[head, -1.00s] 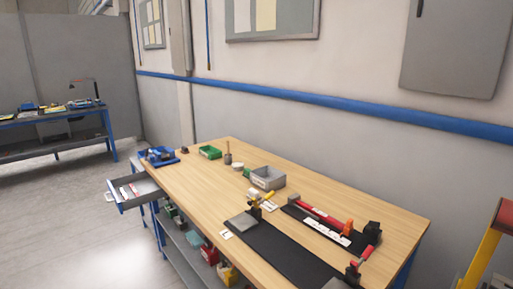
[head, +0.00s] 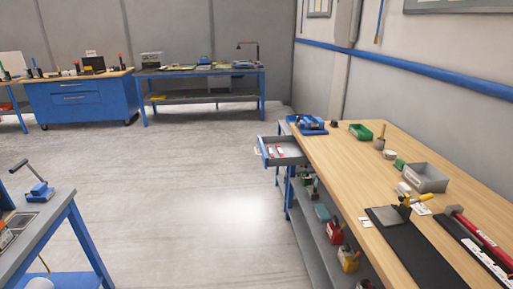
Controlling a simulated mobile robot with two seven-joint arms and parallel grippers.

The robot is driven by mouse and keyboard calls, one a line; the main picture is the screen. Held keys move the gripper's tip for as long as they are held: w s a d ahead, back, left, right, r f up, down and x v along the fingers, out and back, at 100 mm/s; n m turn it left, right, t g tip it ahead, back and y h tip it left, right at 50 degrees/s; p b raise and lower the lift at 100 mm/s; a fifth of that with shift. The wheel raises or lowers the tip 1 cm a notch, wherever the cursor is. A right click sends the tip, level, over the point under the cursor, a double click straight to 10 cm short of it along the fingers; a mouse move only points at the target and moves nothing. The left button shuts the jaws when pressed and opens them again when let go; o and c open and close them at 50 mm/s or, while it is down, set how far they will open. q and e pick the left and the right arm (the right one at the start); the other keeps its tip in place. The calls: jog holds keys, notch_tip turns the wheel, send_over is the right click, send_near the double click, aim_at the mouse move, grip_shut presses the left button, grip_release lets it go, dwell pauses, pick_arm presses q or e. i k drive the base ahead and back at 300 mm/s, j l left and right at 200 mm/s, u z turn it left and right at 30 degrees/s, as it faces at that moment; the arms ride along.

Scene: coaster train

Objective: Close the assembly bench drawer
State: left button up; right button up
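The assembly bench (head: 345,165) stands on the right with a wooden top. Its drawer (head: 294,158) sticks out open from the far left side, under the top. The drawer is grey inside with a blue front edge and a pale handle on the front. A few red and white items (head: 273,151) lie in it. Neither of my grippers shows in the head view.
Bins and tools stand on the bench top, among them a grey bin (head: 427,177) and a green bin (head: 360,131). Another blue bench (head: 45,225) is at the near left. A blue cabinet (head: 80,100) stands at the back. The floor (head: 190,190) between is clear.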

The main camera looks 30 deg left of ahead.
aim_at(294, 154)
jog(key=i+j+u, duration=0.25)
jog(key=j+u, duration=0.25)
jog(key=j, duration=0.15)
jog(key=i+j+u, duration=0.2)
jog(key=i+j+z, duration=0.2)
jog(key=i, duration=0.4)
jog(key=i+j+z, duration=0.2)
jog(key=i+j, duration=0.25)
jog(key=i, duration=0.15)
jog(key=i+j+z, duration=0.2)
jog(key=i+j, duration=0.25)
jog(key=i, duration=0.15)
